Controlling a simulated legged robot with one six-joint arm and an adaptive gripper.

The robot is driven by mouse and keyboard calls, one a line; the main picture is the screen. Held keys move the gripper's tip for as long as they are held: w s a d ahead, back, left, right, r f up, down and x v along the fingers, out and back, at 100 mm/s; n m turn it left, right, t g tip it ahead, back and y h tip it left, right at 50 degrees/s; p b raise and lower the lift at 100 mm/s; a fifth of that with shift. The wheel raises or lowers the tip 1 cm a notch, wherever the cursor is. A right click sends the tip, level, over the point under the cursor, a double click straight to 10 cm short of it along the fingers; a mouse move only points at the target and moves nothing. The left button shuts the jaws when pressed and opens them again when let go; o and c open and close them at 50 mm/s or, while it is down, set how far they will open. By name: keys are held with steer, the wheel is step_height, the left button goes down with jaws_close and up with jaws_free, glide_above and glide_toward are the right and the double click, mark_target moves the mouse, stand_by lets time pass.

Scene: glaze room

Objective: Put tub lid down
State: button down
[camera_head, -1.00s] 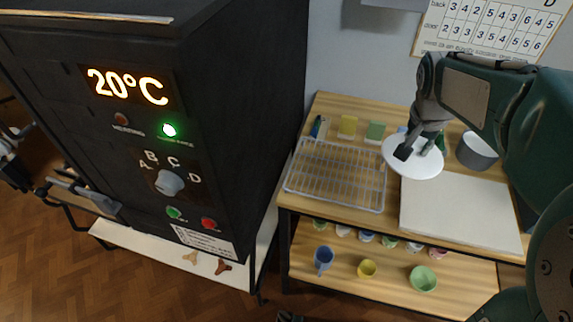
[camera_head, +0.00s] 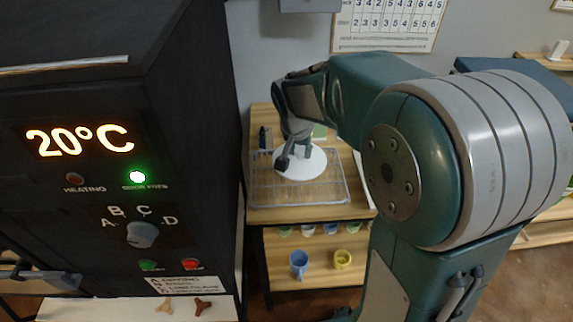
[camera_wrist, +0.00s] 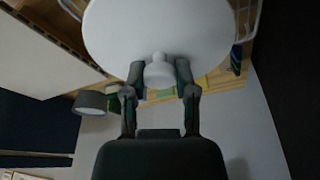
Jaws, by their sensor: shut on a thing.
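The tub lid (camera_head: 312,165) is a round white disc with a knob on top. My gripper (camera_head: 294,158) is shut on it and holds it over the wire rack (camera_head: 330,195) in the head view. Whether the lid touches the rack or hangs above it, I cannot tell. In the wrist view the lid (camera_wrist: 155,30) fills the top middle. There my gripper's two fingers (camera_wrist: 160,75) close on either side of its white knob. A grey round tub (camera_wrist: 90,102) shows at the left of the wrist view; my arm hides that area in the head view.
The rack lies on a wooden table (camera_head: 290,214). A black kiln (camera_head: 190,110) reading 20°C rises close on the left.

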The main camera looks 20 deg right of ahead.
steer(key=w+f, duration=0.1)
steer(key=w+a+f, duration=0.1)
steer(key=f, duration=0.1)
steer(key=w+a+f, duration=0.1)
steer(key=f, duration=0.1)
steer(key=shift+w+a, duration=0.2)
steer(key=shift+a, duration=0.05)
steer(key=shift+w+d+f, duration=0.15)
steer(key=shift+d+f, duration=0.05)
steer(key=shift+d, duration=0.1)
steer(key=x, duration=0.3)
steer(key=shift+s+a+f, duration=0.15)
steer(key=shift+s+a, duration=0.05)
steer(key=shift+s, duration=0.05)
steer(key=shift+a+f, duration=0.1)
steer(key=shift+a, duration=0.5)
steer(key=shift+f, duration=0.1)
steer(key=shift+c, duration=2.2)
jaws_free()
steer(key=shift+d, duration=0.2)
steer(key=shift+o, duration=0.2)
steer(key=shift+d, duration=0.3)
